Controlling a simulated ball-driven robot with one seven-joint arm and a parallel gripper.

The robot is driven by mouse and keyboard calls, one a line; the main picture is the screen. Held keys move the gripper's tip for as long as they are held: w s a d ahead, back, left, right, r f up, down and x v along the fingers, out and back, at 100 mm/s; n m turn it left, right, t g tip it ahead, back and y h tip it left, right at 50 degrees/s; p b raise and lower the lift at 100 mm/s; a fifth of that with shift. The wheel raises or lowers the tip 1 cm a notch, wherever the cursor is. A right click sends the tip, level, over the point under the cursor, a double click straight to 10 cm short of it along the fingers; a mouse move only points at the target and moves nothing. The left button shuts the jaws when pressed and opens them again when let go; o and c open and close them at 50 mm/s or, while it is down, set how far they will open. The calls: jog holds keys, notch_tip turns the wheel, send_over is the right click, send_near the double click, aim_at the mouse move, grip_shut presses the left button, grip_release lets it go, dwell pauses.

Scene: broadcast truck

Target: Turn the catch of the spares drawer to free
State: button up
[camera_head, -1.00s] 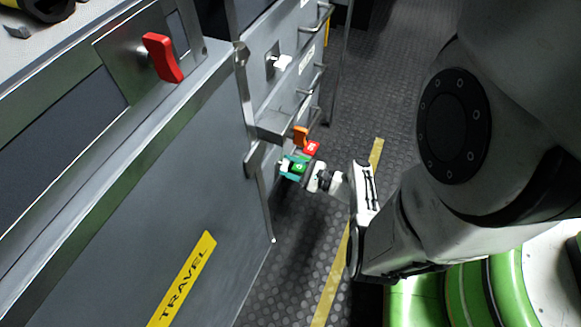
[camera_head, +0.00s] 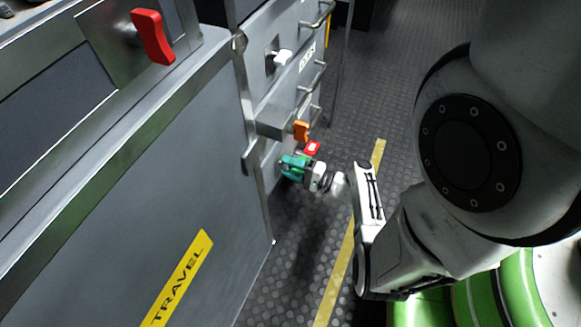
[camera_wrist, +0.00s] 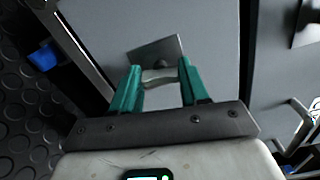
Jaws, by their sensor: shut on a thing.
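My gripper (camera_head: 293,167), with teal fingers, is low against the front of the grey drawer unit in the head view. In the wrist view my gripper (camera_wrist: 158,85) has its fingers on both sides of a pale grey catch (camera_wrist: 158,77) and is shut on it. The catch stands out from a square metal plate (camera_wrist: 155,50) on a grey front (camera_wrist: 205,35), and the plate looks tilted in this view. In the head view the fingers hide the catch. I cannot read a drawer name there.
An orange catch (camera_head: 301,131) sits close above my gripper, and a white catch (camera_head: 282,57) is higher up. A red catch (camera_head: 153,36) is on the nearer cabinet, above a yellow TRAVEL label (camera_head: 183,275). Bar handles (camera_head: 318,15) stick out. Dark studded floor (camera_head: 375,100) is clear.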

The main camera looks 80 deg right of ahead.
jog(key=shift+f+n, duration=0.1)
jog(key=shift+n, duration=0.3)
jog(key=o, duration=1.1)
jog(key=shift+c, duration=0.2)
jog(key=p+v, duration=0.1)
jog(key=v, duration=0.9)
jog(key=shift+s+p, duration=0.4)
